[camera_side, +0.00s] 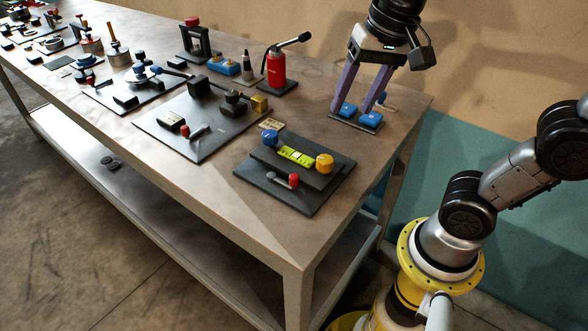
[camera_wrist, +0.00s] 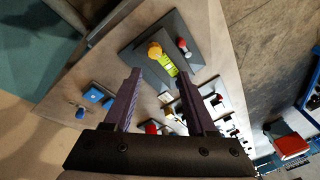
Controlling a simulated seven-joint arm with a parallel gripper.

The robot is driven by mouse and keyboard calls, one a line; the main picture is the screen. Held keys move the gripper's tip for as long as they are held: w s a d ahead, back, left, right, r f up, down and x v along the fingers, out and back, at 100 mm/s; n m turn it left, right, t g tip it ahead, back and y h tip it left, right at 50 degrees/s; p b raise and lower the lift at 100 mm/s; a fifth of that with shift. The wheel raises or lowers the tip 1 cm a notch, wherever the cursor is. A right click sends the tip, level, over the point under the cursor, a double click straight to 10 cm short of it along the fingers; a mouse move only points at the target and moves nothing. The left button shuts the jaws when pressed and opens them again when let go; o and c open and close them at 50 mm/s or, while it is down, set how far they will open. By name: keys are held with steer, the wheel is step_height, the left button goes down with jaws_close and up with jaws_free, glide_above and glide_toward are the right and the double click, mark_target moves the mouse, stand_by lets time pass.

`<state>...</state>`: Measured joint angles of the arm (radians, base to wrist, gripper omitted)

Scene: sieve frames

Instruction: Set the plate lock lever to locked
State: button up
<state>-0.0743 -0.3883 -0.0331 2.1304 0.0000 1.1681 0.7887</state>
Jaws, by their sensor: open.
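The nearest black plate (camera_side: 315,199) carries a small lever with a red knob (camera_side: 293,180) along its front edge. Its grey end lies to the left of the knob. A blue knob (camera_side: 270,138), a green level vial (camera_side: 297,156) and a yellow knob (camera_side: 324,163) sit on a raised bar behind it. In the wrist view the red knob (camera_wrist: 182,43) is beyond the fingertips. The middle plate (camera_side: 196,148) also has a red-tipped lever (camera_side: 196,132); no readable label tells which is the plate lock. My gripper (camera_side: 353,108) is open and empty, apart from both levers.
In the side view, the fingers overlap two blue pads (camera_side: 347,110) at the table's right end; contact is unclear. A red cylinder with a black handle (camera_side: 276,68) stands at the back. Several other fixtures fill the far left. Bare tabletop lies around the nearest plate.

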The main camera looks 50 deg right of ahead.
steer(key=m+g, duration=0.1)
steer(key=g, duration=0.1)
glide_above(294, 176)
steer(key=s+d, duration=0.2)
steer(key=f, duration=0.1)
step_height(294, 176, down, 4)
steer(key=w+a+g, duration=0.1)
steer(key=w+a, duration=0.1)
step_height(294, 176, down, 13)
steer(key=shift+r, duration=0.15)
steer(key=shift+c, duration=0.4)
jaws_close()
stand_by(0.6)
